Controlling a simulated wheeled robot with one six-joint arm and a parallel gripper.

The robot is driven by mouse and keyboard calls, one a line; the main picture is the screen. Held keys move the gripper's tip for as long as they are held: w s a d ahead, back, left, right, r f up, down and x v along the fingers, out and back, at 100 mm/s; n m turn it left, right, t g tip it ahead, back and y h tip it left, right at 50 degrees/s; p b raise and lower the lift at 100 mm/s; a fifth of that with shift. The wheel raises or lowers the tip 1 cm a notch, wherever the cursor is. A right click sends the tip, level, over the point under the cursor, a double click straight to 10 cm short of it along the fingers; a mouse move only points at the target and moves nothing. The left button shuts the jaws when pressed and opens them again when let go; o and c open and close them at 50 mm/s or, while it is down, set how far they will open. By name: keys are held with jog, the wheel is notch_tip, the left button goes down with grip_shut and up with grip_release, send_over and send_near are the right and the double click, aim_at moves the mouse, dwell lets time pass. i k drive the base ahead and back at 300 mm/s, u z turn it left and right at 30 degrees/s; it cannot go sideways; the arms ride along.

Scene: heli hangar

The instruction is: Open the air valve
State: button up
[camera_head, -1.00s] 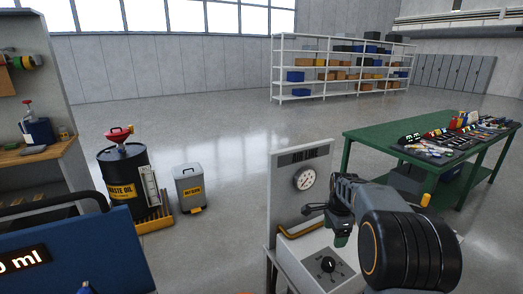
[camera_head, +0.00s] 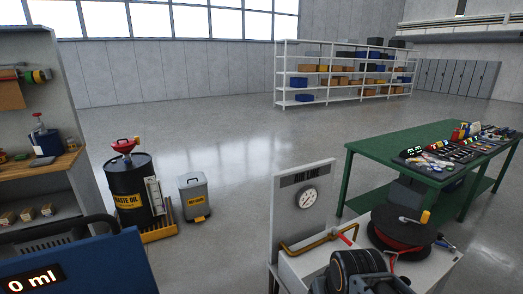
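A grey panel (camera_head: 287,225) with a round white gauge (camera_head: 307,198) stands right of centre at the back of a light-topped bench. A brass pipe (camera_head: 310,241) runs along the foot of the panel. A small red lever (camera_head: 346,236), which looks like the air valve handle, sits at the pipe's right end and is partly hidden. My dark arm covers the bottom of the picture in front of the bench. My gripper's fingers cannot be made out, and no contact with the lever shows.
A black and red hose reel (camera_head: 403,230) stands on the bench, right of the lever. Behind it is a green table (camera_head: 375,146) with tools. A waste oil drum (camera_head: 128,185) and a grey bin (camera_head: 193,196) stand to the left. The floor between is clear.

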aim_at(342, 238)
jog(key=z, duration=0.05)
jog(key=k, duration=0.5)
jog(key=z, duration=1.95)
jog(key=i, duration=2)
jog(key=u, duration=2.5)
